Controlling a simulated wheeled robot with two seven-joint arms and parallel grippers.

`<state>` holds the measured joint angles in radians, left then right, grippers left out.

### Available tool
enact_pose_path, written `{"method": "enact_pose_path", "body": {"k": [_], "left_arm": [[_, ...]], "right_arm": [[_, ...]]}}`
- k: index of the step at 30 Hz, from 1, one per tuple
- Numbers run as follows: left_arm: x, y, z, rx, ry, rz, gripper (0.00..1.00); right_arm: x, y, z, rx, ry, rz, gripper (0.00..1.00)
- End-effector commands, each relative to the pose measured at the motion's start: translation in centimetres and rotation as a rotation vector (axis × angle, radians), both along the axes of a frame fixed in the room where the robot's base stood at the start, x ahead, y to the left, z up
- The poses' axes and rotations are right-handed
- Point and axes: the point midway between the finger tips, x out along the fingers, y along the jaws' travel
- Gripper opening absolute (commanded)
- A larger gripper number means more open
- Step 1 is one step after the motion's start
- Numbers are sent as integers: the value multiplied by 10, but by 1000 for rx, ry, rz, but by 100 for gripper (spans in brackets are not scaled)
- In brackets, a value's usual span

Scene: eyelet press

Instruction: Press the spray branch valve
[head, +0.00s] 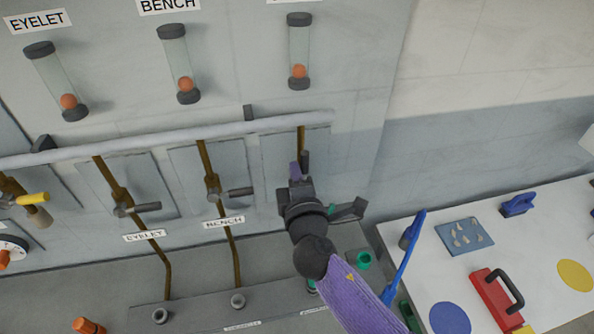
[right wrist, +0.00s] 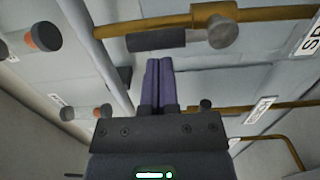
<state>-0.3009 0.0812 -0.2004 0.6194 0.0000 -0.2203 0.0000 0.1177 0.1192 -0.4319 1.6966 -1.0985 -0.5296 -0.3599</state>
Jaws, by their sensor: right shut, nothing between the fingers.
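The spray branch valve is on the third brass pipe (head: 301,140), mostly hidden behind my right gripper in the head view. In the right wrist view its dark handle (right wrist: 155,42) lies along the pipe's side, with a round grey end (right wrist: 221,31) and a partly cut-off label starting "SP" (right wrist: 312,38). My right gripper (head: 295,172) is shut and empty, its purple fingers together. In the right wrist view the fingertips (right wrist: 160,62) are just short of the handle; I cannot tell whether they touch. My left gripper is not in view.
The eyelet valve (head: 124,209) and bench valve (head: 214,194) stand left of my right gripper. A white header pipe (head: 170,137) runs above them. Clear tubes with orange balls, including the bench tube (head: 179,64), hang higher. A white table (head: 530,235) with tools stands at right.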

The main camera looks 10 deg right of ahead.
Motion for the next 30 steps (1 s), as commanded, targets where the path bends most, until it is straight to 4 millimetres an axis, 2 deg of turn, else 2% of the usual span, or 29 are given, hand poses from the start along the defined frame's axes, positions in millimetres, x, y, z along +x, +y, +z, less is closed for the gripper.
{"method": "enact_pose_path", "body": {"k": [30], "left_arm": [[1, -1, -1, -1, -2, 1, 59]], "right_arm": [[0, -12, 3, 205, -1, -2, 0]]}}
